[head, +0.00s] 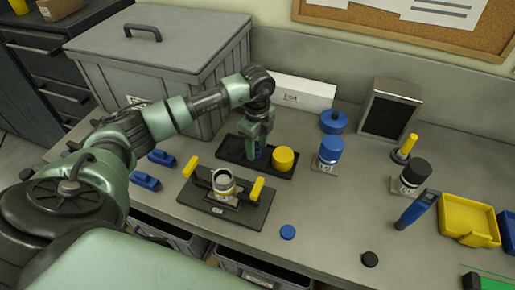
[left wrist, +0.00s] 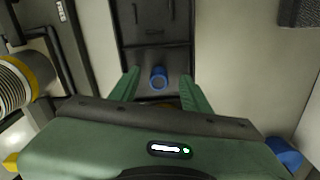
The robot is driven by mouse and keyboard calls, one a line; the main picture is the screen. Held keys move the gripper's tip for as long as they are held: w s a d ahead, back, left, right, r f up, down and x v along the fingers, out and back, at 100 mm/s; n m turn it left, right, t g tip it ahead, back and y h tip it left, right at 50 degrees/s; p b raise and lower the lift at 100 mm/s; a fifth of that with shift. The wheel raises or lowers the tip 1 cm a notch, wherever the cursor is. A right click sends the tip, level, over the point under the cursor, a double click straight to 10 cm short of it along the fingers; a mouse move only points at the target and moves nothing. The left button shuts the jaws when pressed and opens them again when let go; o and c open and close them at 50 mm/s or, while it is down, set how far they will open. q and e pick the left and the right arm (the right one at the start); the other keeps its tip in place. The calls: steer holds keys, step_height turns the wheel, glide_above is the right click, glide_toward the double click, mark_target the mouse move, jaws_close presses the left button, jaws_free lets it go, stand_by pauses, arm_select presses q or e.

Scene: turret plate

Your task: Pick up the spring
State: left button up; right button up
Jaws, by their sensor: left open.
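A small blue hollow cylinder (left wrist: 158,77) stands on the black tray (left wrist: 178,60); it may be the spring, but coils cannot be made out. My left gripper (head: 257,151) points down over the tray in the head view, with a bit of blue showing between its fingers. In the left wrist view, the two green fingers are open, one on each side of the blue piece, with gaps on both sides. My right gripper is not in view.
A yellow cylinder (head: 283,159) stands on the tray just right of the gripper. In front is a black fixture (head: 232,215) with yellow handles and a ringed cylinder. A blue-topped jar (head: 329,150) stands to the right, and a large grey bin (head: 150,60) behind left.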

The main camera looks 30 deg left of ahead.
arm_select(q)
jaws_close()
stand_by(0.3)
